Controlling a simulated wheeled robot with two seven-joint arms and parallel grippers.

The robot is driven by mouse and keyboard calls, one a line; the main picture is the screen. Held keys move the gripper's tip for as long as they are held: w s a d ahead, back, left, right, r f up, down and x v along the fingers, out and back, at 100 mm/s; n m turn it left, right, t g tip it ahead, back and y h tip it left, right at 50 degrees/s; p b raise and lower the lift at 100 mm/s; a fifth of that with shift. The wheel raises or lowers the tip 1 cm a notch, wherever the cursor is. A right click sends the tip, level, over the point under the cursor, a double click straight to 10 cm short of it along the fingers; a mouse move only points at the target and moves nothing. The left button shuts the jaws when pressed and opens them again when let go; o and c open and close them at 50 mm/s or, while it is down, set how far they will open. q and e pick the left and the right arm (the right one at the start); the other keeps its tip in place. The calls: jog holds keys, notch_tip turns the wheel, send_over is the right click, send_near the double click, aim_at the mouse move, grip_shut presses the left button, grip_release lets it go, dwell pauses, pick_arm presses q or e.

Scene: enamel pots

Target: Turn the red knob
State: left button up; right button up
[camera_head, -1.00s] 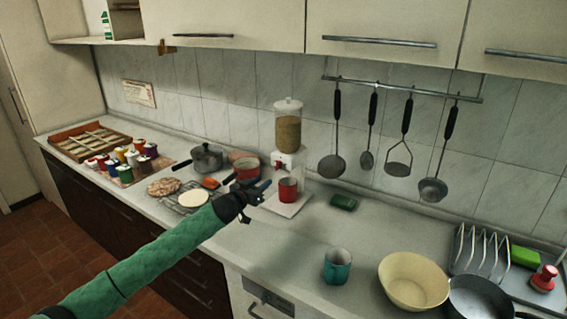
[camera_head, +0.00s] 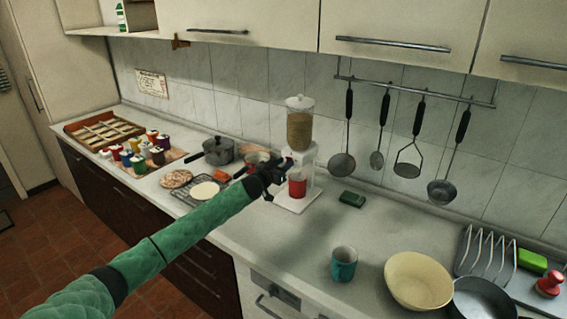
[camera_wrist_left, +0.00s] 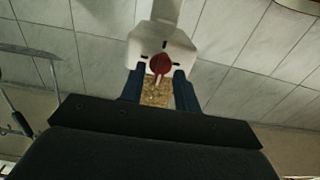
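The grain dispenser (camera_head: 299,130) stands against the tiled wall, with a clear hopper of grain over a white body. Its red knob (camera_wrist_left: 160,63) shows in the left wrist view, on the white body. My left gripper (camera_head: 279,168) is in front of the dispenser. In the left wrist view its two blue fingers (camera_wrist_left: 157,76) are spread apart, with the knob in line with the gap. I cannot tell whether they touch it. A red cup (camera_head: 297,186) stands below on the dispenser's white base. My right gripper is out of view.
A pan (camera_head: 218,151), a cooling rack (camera_head: 202,190) and several colored jars (camera_head: 133,151) are left of the dispenser. A green sponge (camera_head: 352,198), teal mug (camera_head: 343,264) and cream bowl (camera_head: 417,281) are to the right. Utensils hang from a rail (camera_head: 415,92).

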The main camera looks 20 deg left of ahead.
pick_arm(q)
jog(key=shift+w, duration=0.15)
grip_shut()
jog(key=shift+m, duration=0.4)
